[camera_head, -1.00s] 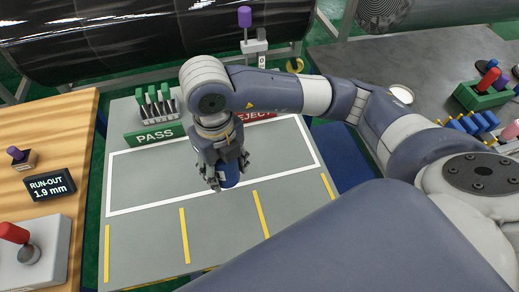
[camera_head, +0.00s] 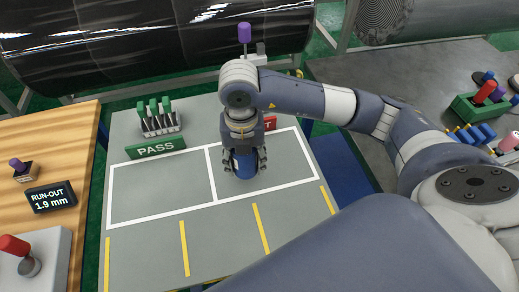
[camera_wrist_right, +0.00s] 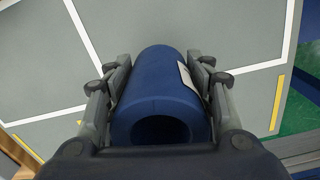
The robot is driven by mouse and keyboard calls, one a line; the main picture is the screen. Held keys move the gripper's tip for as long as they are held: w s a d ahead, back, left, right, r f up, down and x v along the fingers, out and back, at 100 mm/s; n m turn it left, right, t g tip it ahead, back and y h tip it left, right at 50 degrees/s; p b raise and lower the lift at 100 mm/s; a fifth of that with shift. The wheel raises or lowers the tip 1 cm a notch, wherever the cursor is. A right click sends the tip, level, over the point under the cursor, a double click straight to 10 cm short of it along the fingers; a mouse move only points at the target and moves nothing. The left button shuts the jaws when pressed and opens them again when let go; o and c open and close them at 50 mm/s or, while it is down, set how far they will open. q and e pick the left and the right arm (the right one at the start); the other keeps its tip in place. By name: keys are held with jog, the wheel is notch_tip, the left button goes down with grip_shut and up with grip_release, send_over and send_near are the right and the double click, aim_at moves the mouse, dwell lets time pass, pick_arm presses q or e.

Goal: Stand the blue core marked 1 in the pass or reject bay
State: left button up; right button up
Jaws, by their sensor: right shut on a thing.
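The blue core (camera_head: 243,166) is in my right gripper (camera_head: 244,158), over the left part of the reject bay (camera_head: 285,170) near the white dividing line. In the right wrist view the core (camera_wrist_right: 160,95) lies between both fingers, its hollow end toward the camera and a white label on its side. The number on the label is not readable. I cannot tell whether its lower end touches the surface. The red reject sign (camera_head: 268,123) is mostly hidden by my arm. My left gripper is not in view.
A rack with green-handled tools (camera_head: 160,118) stands behind the PASS sign. The run-out display (camera_head: 51,197) reads 1.9 mm on the wooden table at left. A green holder (camera_head: 480,106) and blue pegs (camera_head: 475,135) stand on the right table. Yellow lines mark the clear front area.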

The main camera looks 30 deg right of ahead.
jog(key=w+d, duration=0.1)
jog(key=d, duration=0.2)
jog(key=w+d+p, duration=0.1)
jog(key=d, duration=0.1)
jog(key=shift+w+d+f, duration=0.2)
jog(key=shift+w, duration=0.15)
notch_tip(320, 180, down, 3)
jog(key=shift+r+p, duration=0.2)
jog(key=shift+p, duration=0.5)
jog(key=shift+f, duration=0.65)
jog(key=o, duration=1.3)
jog(key=shift+r, duration=0.15)
